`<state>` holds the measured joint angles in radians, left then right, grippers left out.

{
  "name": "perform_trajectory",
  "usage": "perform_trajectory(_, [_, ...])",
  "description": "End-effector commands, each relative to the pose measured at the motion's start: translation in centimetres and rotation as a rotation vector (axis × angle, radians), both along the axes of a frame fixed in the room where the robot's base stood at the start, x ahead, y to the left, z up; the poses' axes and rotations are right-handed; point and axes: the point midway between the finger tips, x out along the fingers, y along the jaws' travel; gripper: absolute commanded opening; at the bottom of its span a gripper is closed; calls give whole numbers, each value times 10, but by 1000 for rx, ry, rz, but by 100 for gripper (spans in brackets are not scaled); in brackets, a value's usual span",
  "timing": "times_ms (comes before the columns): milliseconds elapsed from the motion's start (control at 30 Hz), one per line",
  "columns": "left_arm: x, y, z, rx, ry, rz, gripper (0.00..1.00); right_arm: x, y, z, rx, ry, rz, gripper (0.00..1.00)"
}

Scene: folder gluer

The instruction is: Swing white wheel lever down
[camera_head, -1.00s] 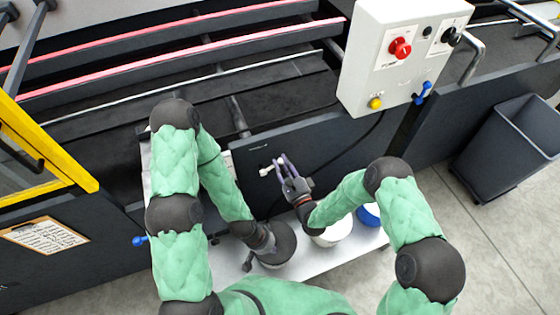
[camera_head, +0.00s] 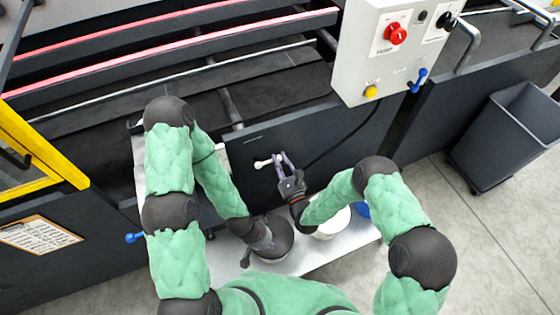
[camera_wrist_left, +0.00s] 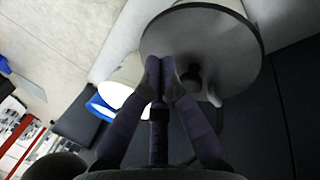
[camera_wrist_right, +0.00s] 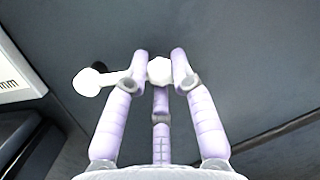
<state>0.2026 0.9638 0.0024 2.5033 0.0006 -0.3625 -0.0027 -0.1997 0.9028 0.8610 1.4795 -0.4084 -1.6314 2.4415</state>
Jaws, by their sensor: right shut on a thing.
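The white wheel lever (camera_head: 262,163) sits on the dark machine panel, with its rounded end out to the left. In the right wrist view its arm (camera_wrist_right: 112,80) points left from a white hub (camera_wrist_right: 159,71). My right gripper (camera_head: 280,160) is shut on the hub end, one finger on each side; it also shows in the right wrist view (camera_wrist_right: 160,70). My left gripper (camera_wrist_left: 160,68) has its fingertips together, over a dark grey round disc (camera_wrist_left: 205,45). In the head view my left gripper is low, by the same round dark thing (camera_head: 280,243).
A white shelf (camera_head: 310,258) holds a white tub (camera_head: 335,224) and a blue one (camera_head: 363,210). A control box (camera_head: 385,60) with a red knob stands upper right. A dark bin (camera_head: 508,135) is at far right. A yellow frame (camera_head: 68,172) is at left.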

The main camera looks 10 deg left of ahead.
Motion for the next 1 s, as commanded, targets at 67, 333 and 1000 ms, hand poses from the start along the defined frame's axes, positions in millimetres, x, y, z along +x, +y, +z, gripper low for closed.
perform_trajectory(67, [0, 0, -1, 0, 0, 0, 0, -7, 2, -10, -8, 25, 10, 0])
perform_trajectory(333, [0, 0, -1, 0, 0, 0, 0, -8, 3, -11, -8, 27, 11, 0])
perform_trajectory(1000, [0, 0, 0, 0, 0, 0, 0, -17, -9, -9, -4, 18, 4, 56])
